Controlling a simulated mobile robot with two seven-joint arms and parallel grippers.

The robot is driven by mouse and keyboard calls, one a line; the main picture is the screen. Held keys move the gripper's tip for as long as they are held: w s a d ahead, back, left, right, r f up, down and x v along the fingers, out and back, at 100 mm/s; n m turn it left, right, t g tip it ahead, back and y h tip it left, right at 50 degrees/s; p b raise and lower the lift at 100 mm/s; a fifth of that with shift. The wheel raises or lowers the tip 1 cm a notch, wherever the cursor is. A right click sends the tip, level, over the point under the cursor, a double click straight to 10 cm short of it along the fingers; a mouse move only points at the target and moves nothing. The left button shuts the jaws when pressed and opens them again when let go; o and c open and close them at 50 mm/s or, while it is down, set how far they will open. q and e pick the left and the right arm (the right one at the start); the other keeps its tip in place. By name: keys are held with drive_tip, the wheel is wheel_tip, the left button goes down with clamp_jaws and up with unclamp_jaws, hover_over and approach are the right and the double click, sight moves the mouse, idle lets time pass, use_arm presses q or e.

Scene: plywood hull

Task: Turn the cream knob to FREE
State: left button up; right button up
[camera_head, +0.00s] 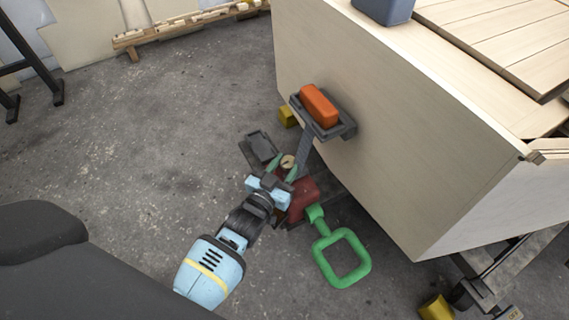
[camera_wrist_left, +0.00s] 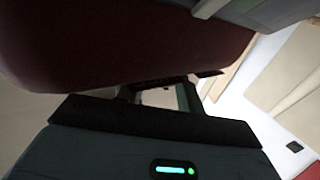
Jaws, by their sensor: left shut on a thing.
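The cream knob (camera_head: 288,160) shows as a small round piece between the green fingertips of my left gripper (camera_head: 286,167). My left arm comes in from the lower left, and the gripper is shut on the knob. The knob sits beside a dark red body (camera_head: 300,198) on a dark stand close to the hull. Any FREE marking and the knob's pointing direction are too small to read. In the left wrist view a dark red surface (camera_wrist_left: 120,40) fills the top, and the knob cannot be made out. My right gripper is not in view.
The plywood hull (camera_head: 390,130) stands close on the right. An orange block (camera_head: 318,105) lies on a grey bracket just above the gripper. A green square loop handle (camera_head: 342,259) sticks out to the lower right. Open concrete floor (camera_head: 150,150) lies to the left.

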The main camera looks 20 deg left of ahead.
use_arm(q)
drive_tip(key=shift+n+y, duration=0.4)
drive_tip(key=shift+y, duration=0.2)
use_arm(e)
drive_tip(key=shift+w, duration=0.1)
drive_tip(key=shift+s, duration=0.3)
use_arm(q)
drive_tip(key=o, duration=1)
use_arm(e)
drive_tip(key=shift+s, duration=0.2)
use_arm(q)
drive_tip(key=shift+s, duration=0.25)
drive_tip(key=s+p, duration=0.2)
drive_tip(key=s, duration=0.4)
drive_tip(key=shift+s, duration=0.35)
drive_tip(key=shift+s+a, duration=0.1)
drive_tip(key=shift+s, duration=0.2)
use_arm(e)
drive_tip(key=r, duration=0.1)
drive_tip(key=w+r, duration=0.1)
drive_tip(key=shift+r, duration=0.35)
